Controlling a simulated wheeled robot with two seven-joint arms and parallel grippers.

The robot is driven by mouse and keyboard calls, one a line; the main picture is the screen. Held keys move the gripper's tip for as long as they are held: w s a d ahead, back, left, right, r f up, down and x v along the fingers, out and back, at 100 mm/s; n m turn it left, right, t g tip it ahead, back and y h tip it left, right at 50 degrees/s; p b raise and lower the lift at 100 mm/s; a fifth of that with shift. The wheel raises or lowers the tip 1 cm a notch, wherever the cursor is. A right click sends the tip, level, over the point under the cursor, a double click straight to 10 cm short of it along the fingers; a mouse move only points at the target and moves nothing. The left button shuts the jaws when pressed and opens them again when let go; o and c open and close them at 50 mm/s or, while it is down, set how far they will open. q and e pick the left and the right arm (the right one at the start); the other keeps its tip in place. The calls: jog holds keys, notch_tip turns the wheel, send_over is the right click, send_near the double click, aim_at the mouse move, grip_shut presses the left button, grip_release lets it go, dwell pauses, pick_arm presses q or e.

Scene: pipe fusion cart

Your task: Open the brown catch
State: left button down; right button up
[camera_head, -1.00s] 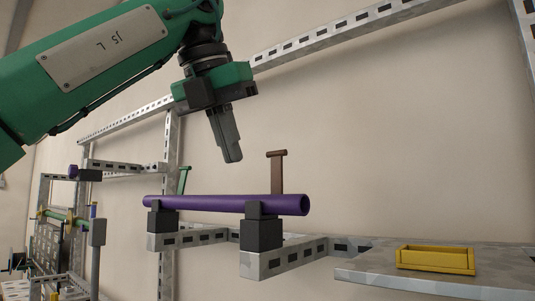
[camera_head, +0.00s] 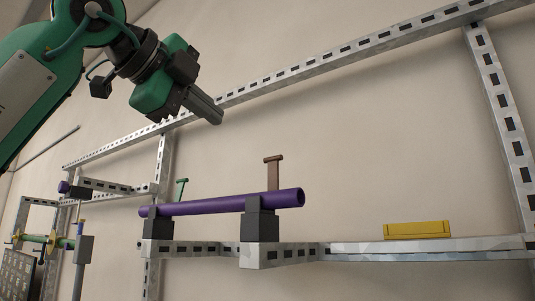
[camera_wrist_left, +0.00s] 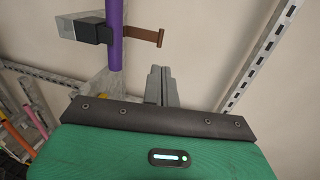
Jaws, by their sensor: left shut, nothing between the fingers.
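The brown catch (camera_head: 273,172) stands upright behind the right end of the purple pipe (camera_head: 222,204), with a short crossbar at its top. It also shows in the left wrist view (camera_wrist_left: 150,36), sticking out sideways from the pipe (camera_wrist_left: 115,35). The pipe rests in two dark clamp blocks, the right one (camera_head: 260,226) by the brown catch. A green catch (camera_head: 181,189) stands near the left block. My left gripper (camera_head: 217,118) is shut and empty, above and left of the brown catch and apart from it. My right gripper is not in view.
A yellow tray (camera_head: 418,231) sits on the metal shelf (camera_head: 430,248) to the right. A long slotted rail (camera_head: 330,58) crosses the wall behind my left gripper. Another frame with a purple part (camera_head: 64,187) stands at the left. The space above the pipe is clear.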

pick_arm(q)
jog(key=p, duration=0.8)
send_near(271, 158)
jog(key=x, duration=0.5)
jog(key=shift+w+r, duration=0.15)
jog(key=shift+p+x, duration=0.6)
jog(key=shift+x, duration=0.15)
jog(key=shift+d, duration=0.1)
